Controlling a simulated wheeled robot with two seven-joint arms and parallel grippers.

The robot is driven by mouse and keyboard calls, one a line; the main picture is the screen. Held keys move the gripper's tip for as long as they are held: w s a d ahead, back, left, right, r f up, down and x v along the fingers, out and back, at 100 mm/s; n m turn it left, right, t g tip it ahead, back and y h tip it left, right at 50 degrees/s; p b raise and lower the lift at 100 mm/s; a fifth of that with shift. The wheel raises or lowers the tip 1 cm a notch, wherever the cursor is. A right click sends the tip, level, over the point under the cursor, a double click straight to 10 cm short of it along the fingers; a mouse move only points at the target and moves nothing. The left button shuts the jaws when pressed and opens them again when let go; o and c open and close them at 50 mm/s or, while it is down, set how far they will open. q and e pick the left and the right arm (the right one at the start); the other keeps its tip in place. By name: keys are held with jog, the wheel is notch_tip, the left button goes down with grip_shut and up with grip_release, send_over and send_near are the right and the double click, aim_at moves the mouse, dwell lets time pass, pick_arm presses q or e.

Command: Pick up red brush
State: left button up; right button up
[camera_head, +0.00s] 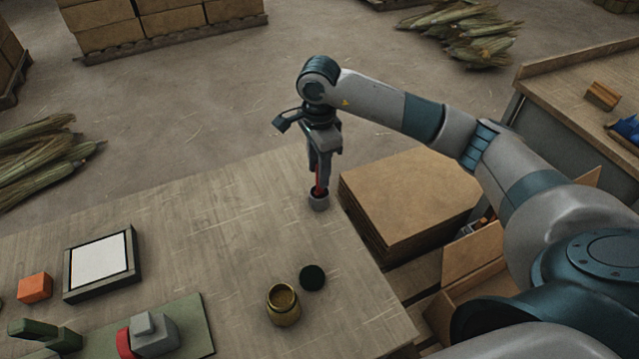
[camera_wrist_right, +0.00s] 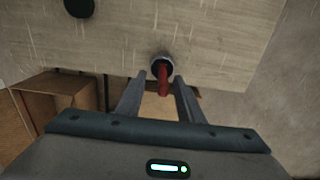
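The red brush (camera_head: 320,188) stands upright in a small grey cup (camera_head: 319,202) near the far right corner of the wooden table. My right gripper (camera_head: 320,174) is above the cup, pointing down, with its fingers around the upper part of the brush. In the right wrist view, the red brush (camera_wrist_right: 163,78) shows between the two fingers with gaps at its sides, so the gripper is open. The cup (camera_wrist_right: 161,64) shows there beyond the fingertips. My left gripper is not in view.
On the wooden table (camera_head: 230,220) are a brass jar (camera_head: 284,304), a dark round lid (camera_head: 312,278), a framed white pad (camera_head: 100,262), an orange block (camera_head: 34,288) and a green mat (camera_head: 196,320) with tools. Stacked cardboard (camera_head: 410,195) stands right of the table. The table around the cup is clear.

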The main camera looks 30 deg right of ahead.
aim_at(320, 192)
jog(key=shift+d+f+p, duration=0.1)
jog(key=shift+f+p, duration=0.2)
jog(key=f, duration=0.1)
jog(key=f+p, duration=0.1)
jog(key=f, duration=0.1)
jog(key=shift+w+d+p, duration=0.15)
jog(key=shift+w+p, duration=0.05)
jog(key=shift+p, duration=0.1)
jog(key=shift+f, duration=0.6)
grip_shut()
